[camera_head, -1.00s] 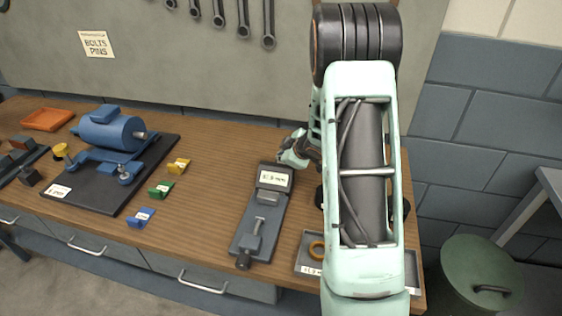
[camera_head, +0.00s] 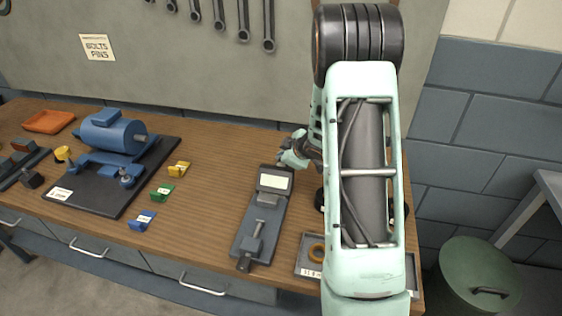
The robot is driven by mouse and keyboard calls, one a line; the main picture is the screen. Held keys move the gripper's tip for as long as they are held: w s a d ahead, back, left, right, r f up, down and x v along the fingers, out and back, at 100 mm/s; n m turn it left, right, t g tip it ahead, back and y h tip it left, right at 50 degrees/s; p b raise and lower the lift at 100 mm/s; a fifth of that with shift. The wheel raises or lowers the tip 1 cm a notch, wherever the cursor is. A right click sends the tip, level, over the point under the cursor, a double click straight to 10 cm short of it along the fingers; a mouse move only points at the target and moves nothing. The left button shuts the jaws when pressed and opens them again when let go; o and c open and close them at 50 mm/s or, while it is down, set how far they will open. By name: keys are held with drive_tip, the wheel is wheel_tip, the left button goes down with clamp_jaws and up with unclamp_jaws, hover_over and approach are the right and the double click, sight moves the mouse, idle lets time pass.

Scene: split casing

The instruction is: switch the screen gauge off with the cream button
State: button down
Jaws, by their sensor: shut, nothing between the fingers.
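The screen gauge (camera_head: 262,222) lies on the wooden bench, a dark grey body with a slide and a screen (camera_head: 274,182) at its far end. The screen is pale and shows no digits. My gripper (camera_head: 284,161) is shut and empty, just beyond the far right corner of the gauge's screen housing. I cannot tell if it touches the housing. The cream button cannot be made out; the gripper or housing may hide it.
Blue (camera_head: 142,220), green (camera_head: 162,193) and yellow (camera_head: 179,169) blocks stand left. A blue motor (camera_head: 113,132) rests on a dark plate. Bench between blocks and gauge is clear.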

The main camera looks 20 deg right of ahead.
wheel_tip(320, 180, up, 6)
drive_tip(key=p, duration=0.5)
idle(0.4)
